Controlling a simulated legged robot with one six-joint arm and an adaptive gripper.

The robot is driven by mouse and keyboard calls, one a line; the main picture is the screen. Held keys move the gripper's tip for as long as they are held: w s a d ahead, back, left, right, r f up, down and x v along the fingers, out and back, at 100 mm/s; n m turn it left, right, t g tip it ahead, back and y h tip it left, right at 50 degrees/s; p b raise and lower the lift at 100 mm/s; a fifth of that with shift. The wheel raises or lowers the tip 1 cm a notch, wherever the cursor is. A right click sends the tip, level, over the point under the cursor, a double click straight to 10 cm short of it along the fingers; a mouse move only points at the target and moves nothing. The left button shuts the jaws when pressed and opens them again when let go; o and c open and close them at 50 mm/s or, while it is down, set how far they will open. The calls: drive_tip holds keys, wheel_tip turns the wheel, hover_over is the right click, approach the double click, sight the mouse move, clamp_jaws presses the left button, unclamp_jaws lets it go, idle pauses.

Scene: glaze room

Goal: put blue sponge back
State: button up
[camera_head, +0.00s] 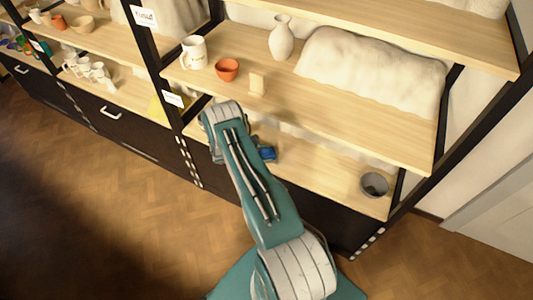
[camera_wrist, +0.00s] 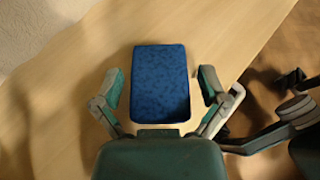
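The blue sponge (camera_wrist: 160,82) is a speckled dark-blue block in the middle of the wrist view, over a pale wooden surface. My gripper (camera_wrist: 161,88) is open, with one finger on each side of the sponge. A gap shows between each finger and the sponge's sides. In the head view the blue sponge (camera_head: 268,154) shows as a small patch at the lower shelf (camera_head: 325,172), just right of my arm. My arm hides most of my gripper there. I cannot tell whether the sponge rests fully on the wood.
A grey cup (camera_head: 374,185) stands at the lower shelf's right end. The shelf above (camera_head: 330,118) holds a mug (camera_head: 194,52), an orange bowl (camera_head: 228,69), a small beige block (camera_head: 257,83), a white vase (camera_head: 281,37) and a covered lump (camera_head: 370,70). Black posts frame the shelves.

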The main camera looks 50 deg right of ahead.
idle(0.3)
drive_tip(key=v, duration=1.2)
drive_tip(key=s+a+r+m+t+y, duration=0.15)
drive_tip(key=a+r, duration=0.25)
drive_tip(key=r, duration=0.6)
drive_tip(key=a+r+m+t+y, duration=0.1)
drive_tip(key=a+r+m+y, duration=0.2)
drive_tip(key=r, duration=0.8)
drive_tip(key=a+r+m+t+y, duration=0.15)
drive_tip(key=a+r, duration=0.25)
drive_tip(key=r, duration=0.6)
drive_tip(key=s+a+r+m+t+y, duration=0.2)
drive_tip(key=s+a+r+m+t, duration=0.1)
drive_tip(key=s+a+r, duration=0.4)
drive_tip(key=s+a+r+m+t+y, duration=0.3)
drive_tip(key=s+a+r+t, duration=0.2)
drive_tip(key=s, duration=0.9)
drive_tip(key=shift+a+r+y, duration=0.3)
drive_tip(key=shift+a+r, duration=0.8)
drive_tip(key=shift+a, duration=0.4)
drive_tip(key=shift+w, duration=0.1)
